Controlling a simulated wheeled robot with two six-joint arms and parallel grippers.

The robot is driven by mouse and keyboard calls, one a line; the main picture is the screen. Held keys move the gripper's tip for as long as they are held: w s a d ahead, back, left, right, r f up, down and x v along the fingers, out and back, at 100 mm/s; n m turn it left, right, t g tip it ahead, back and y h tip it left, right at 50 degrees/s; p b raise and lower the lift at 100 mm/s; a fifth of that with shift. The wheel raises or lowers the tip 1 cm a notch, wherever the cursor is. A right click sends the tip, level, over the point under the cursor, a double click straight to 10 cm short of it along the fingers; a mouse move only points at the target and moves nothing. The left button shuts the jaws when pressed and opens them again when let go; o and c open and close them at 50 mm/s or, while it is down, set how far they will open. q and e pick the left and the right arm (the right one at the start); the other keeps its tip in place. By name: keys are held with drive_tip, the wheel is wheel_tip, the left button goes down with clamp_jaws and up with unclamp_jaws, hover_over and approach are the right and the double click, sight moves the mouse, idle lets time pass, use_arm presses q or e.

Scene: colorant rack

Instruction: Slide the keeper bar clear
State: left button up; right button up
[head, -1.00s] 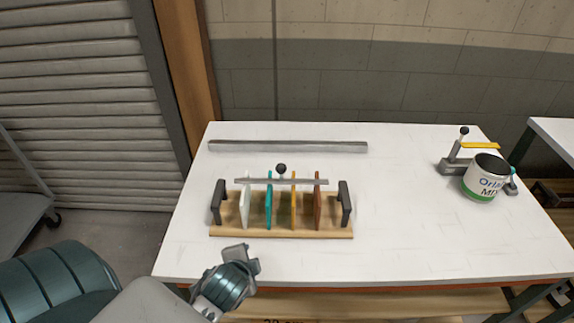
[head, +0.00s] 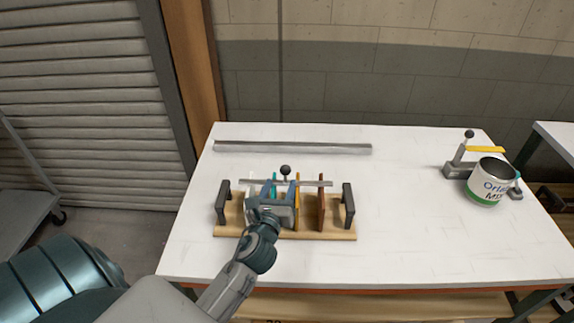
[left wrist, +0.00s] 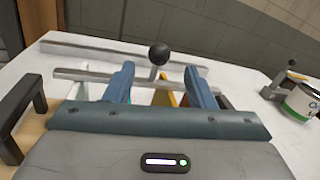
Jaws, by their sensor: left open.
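The keeper bar (head: 313,183) is a thin grey bar lying across the tops of several coloured plates in a wooden rack (head: 226,231). A black ball knob (head: 286,170) stands up from its middle; the knob also shows in the left wrist view (left wrist: 159,54). My left gripper (head: 280,188) is over the rack's front, left of its middle, and hides part of the bar and plates. In the left wrist view its two blue fingers (left wrist: 160,84) are apart, with the knob seen beyond and between them, not gripped. My right gripper is not in view.
The rack has a black handle at its left end (head: 223,203) and right end (head: 348,205). A long grey strip (head: 292,147) lies behind it. A white can (head: 488,187) and a clamp-like stand (head: 458,168) are at the right. The table between is clear.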

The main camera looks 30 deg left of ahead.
sight(285, 172)
use_arm(q)
drive_tip(key=p+x, duration=0.1)
drive_tip(key=x, duration=0.8)
drive_tip(key=shift+f, duration=0.1)
